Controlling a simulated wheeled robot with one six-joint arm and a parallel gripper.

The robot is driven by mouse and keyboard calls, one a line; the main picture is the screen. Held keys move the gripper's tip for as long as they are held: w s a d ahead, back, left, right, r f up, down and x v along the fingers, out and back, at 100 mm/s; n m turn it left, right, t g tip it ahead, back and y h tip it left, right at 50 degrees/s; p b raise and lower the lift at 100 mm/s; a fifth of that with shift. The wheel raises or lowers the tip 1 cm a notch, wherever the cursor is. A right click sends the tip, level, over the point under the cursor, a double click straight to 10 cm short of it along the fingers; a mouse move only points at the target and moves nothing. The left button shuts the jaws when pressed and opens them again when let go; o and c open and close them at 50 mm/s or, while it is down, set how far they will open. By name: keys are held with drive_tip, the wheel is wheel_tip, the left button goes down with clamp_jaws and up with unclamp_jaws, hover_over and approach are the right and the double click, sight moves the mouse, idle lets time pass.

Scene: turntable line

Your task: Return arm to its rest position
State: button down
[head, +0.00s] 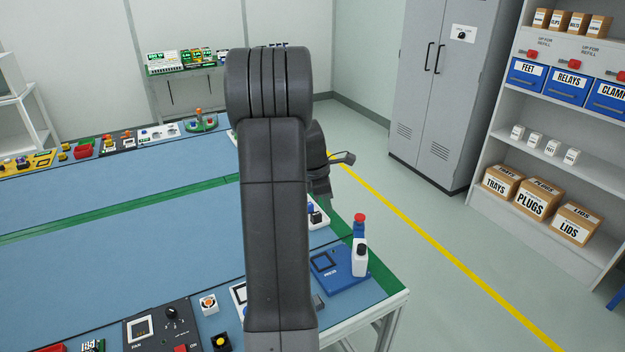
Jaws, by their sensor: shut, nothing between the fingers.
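My arm rises through the middle of the head view, folded upright and hiding part of the table behind it. My gripper (343,158) shows just right of the upper arm, pointing right and away from the table. It is shut and empty, held in the air above the floor side of the table's right edge. Its wrist is partly hidden behind the arm link.
A blue-topped table (110,215) carries devices along its far and near edges. A grey cabinet (435,100) and a shelf (491,202) stand right. The floor between is clear.

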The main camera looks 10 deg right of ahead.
drive_tip(key=shift+f, duration=0.1)
drive_tip(key=x, duration=0.9)
drive_tip(key=shift+s+d+f+p, duration=0.15)
drive_tip(key=shift+d+f+p, duration=0.1)
drive_tip(key=shift+p, duration=0.15)
drive_tip(key=shift+s+d+f, duration=0.1)
drive_tip(key=shift+s+d, duration=0.05)
drive_tip(key=shift+d, duration=0.75)
drive_tip(key=shift+s+d+f, duration=0.1)
drive_tip(key=shift+s+d, duration=0.05)
drive_tip(key=shift+d, duration=0.75)
drive_tip(key=shift+a, duration=0.1)
